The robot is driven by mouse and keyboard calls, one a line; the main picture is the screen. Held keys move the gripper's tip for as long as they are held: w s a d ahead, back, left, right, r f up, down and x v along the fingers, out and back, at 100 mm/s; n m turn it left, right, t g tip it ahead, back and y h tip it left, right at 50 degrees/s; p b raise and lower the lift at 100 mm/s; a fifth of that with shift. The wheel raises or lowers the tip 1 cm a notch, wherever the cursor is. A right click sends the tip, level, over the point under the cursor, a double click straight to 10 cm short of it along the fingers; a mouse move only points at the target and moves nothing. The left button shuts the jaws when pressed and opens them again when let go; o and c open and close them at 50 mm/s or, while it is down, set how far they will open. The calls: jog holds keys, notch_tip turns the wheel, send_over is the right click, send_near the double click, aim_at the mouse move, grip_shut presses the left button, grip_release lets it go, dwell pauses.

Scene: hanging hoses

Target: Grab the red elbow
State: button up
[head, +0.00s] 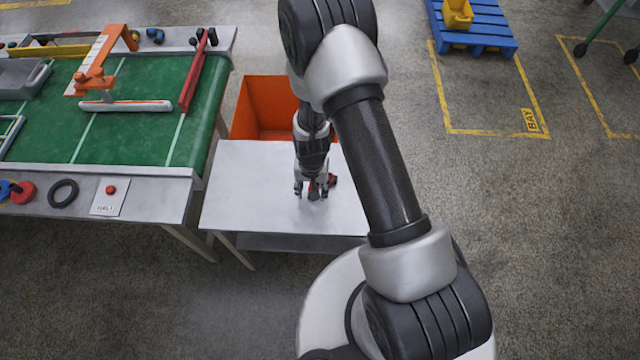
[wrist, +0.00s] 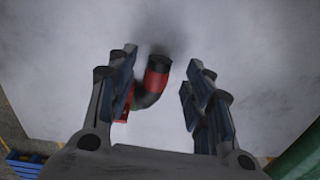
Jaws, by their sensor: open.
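The red elbow (wrist: 156,80) is a short curved piece in red and black, and it lies on the grey-white tabletop (head: 240,190). In the wrist view it sits between the two fingers of my gripper (wrist: 159,88), closer to the left finger, which hides part of it. A bit of its red shows in the head view (head: 333,181) beside my gripper (head: 313,190). The gripper points down, close above the table, with its fingers apart. I cannot tell whether the left finger touches the elbow.
An orange bin (head: 262,105) stands behind the small table. To the left is a larger table with a green top (head: 150,135), holding a red bar (head: 192,75), a black ring (head: 63,193) and other parts. The small table is clear around the gripper.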

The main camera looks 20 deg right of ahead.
notch_tip(320, 180, down, 3)
jog(key=shift+w+b, duration=0.1)
jog(key=shift+b, duration=0.3)
jog(key=shift+r, duration=0.1)
grip_shut()
